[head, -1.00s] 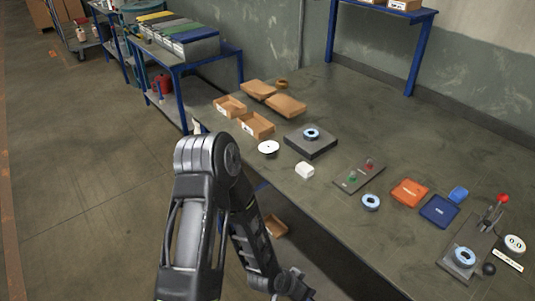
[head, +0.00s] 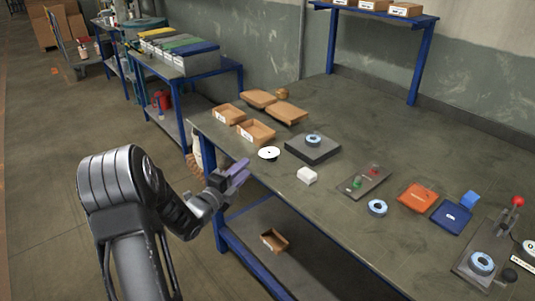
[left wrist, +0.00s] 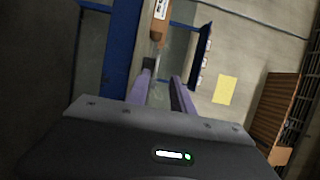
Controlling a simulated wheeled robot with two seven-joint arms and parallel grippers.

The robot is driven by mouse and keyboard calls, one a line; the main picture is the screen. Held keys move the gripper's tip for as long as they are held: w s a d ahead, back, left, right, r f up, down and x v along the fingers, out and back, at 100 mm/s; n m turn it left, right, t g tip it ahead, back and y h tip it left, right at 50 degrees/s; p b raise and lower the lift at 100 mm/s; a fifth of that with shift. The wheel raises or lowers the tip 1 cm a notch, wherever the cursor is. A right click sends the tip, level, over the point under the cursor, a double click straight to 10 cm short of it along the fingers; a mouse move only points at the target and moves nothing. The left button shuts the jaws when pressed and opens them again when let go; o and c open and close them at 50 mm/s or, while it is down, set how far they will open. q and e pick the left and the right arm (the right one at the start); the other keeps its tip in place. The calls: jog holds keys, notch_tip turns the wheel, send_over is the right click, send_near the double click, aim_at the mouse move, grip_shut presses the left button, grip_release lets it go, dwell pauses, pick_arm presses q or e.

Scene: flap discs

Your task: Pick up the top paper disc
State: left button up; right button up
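A white paper disc (head: 268,153) with a small dark centre lies at the near left edge of the workbench, just in front of the cardboard trays. From this distance I cannot tell whether it is one disc or a stack. My left gripper (head: 239,173) is off the bench's near edge, to the lower left of the disc and apart from it. Its two purple fingers also show in the left wrist view (left wrist: 163,88), spread apart with nothing between them. The disc cannot be made out in the left wrist view. My right gripper is not in view.
Cardboard trays (head: 256,132) stand behind the disc. The bench's blue leg (head: 208,155) and lower shelf (head: 262,258) are close to my left gripper.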

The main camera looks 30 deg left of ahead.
aim_at(257, 169)
pick_arm(q)
jog(key=shift+w, duration=1.05)
jog(key=w+p, duration=0.2)
jog(key=w, duration=0.3)
jog(key=shift+w+f, duration=0.15)
jog(key=shift+f, duration=0.05)
grip_shut()
